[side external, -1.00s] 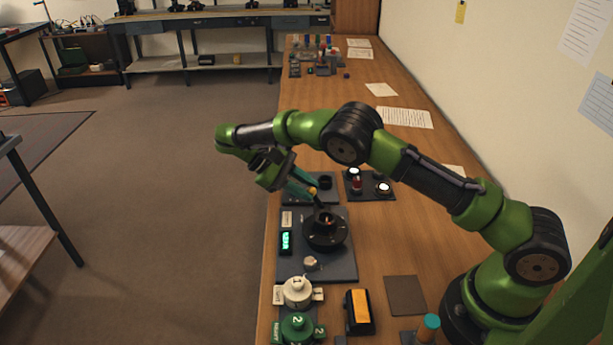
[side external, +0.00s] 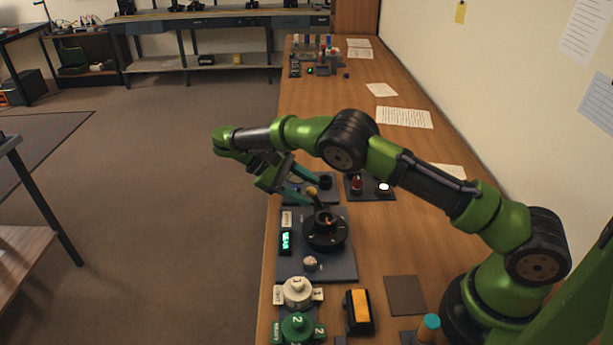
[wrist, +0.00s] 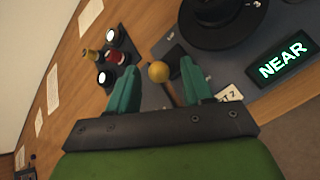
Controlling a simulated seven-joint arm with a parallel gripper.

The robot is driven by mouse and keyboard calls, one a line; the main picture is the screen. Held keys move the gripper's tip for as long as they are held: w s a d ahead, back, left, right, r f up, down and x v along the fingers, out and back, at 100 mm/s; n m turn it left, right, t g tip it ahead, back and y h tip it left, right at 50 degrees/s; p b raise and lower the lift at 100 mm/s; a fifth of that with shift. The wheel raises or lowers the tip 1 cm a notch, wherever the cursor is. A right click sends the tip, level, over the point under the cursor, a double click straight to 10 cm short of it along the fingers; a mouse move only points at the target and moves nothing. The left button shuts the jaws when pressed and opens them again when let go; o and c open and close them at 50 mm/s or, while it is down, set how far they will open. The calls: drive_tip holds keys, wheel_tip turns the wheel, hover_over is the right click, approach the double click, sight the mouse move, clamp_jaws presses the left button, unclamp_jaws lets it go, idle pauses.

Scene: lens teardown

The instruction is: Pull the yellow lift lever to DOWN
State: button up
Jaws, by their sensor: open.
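The yellow lift lever (wrist: 158,71) shows in the wrist view as a round yellow knob on a brown stem, between my two teal fingers. In the side external view its knob (side external: 311,191) is partly hidden near the fingertips, just behind the black round lens fixture (side external: 325,235). My gripper (side external: 305,184) is open, with a finger on each side of the knob and gaps between. It also shows in the wrist view (wrist: 162,80). A white label (wrist: 229,94) by the lever's foot is partly hidden by a finger, so I cannot read the DOWN mark.
A green display (wrist: 283,60) reads NEAR. A dark panel (wrist: 121,38) with a red button and white lights lies beyond the fixture. White (side external: 297,291) and green (side external: 298,327) numbered parts and a black-orange block (side external: 359,311) stand at the front. Bare bench lies right of the fixture.

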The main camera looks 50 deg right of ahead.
drive_tip(key=s+r, duration=0.2)
drive_tip(key=s, duration=0.6)
drive_tip(key=s+r, duration=0.3)
drive_tip(key=s, duration=0.5)
drive_tip(key=shift+d, duration=0.3)
drive_tip(key=shift+w, duration=0.1)
drive_tip(key=s+a+r+m+t+y, duration=0.1)
drive_tip(key=s+r+m+t+y, duration=0.1)
drive_tip(key=r+t+y, duration=0.2)
drive_tip(key=s+a+r+m+t+y, duration=0.1)
drive_tip(key=s+r+m+t+y, duration=0.2)
drive_tip(key=r+t, duration=0.6)
drive_tip(key=shift+s+r+m+t+y, duration=0.15)
drive_tip(key=shift+r+m+t+y, duration=0.2)
drive_tip(key=shift+t+y, duration=0.75)
